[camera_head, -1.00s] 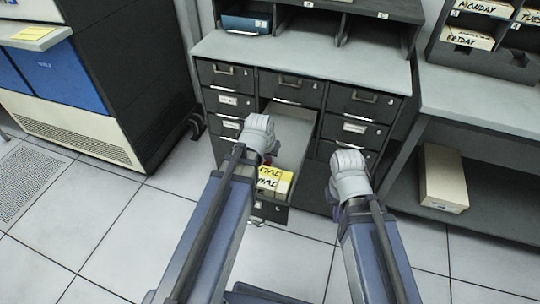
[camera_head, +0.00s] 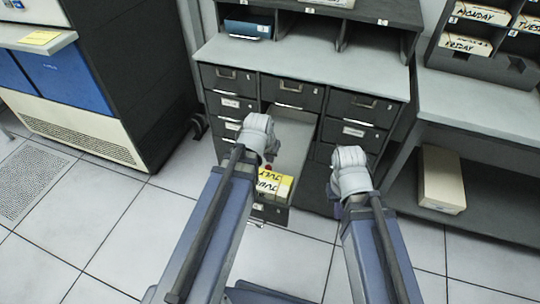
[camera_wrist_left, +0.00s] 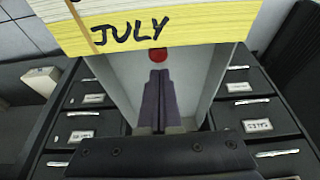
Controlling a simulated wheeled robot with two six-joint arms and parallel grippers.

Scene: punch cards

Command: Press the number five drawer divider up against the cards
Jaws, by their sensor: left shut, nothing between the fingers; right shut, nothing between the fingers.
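The open drawer (camera_head: 297,133) is pulled out of the middle column of the dark cabinet. Yellow cards (camera_head: 269,184) marked JULY stand at its near end; they also fill the top of the left wrist view (camera_wrist_left: 170,30). My left gripper (camera_wrist_left: 159,80) is shut and empty, inside the drawer, its tips pointing toward the cards. A red round spot (camera_wrist_left: 157,55) lies just beyond the tips, below the cards. I cannot read a number five or make out the divider's outline. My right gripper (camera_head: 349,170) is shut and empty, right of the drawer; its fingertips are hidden.
Closed drawers (camera_head: 233,103) flank the open one. A grey counter (camera_head: 300,62) with dark cubbies stands above. A side table (camera_head: 480,105) at right has a beige box (camera_head: 441,180) on its lower shelf. The tiled floor (camera_head: 110,225) is clear at left.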

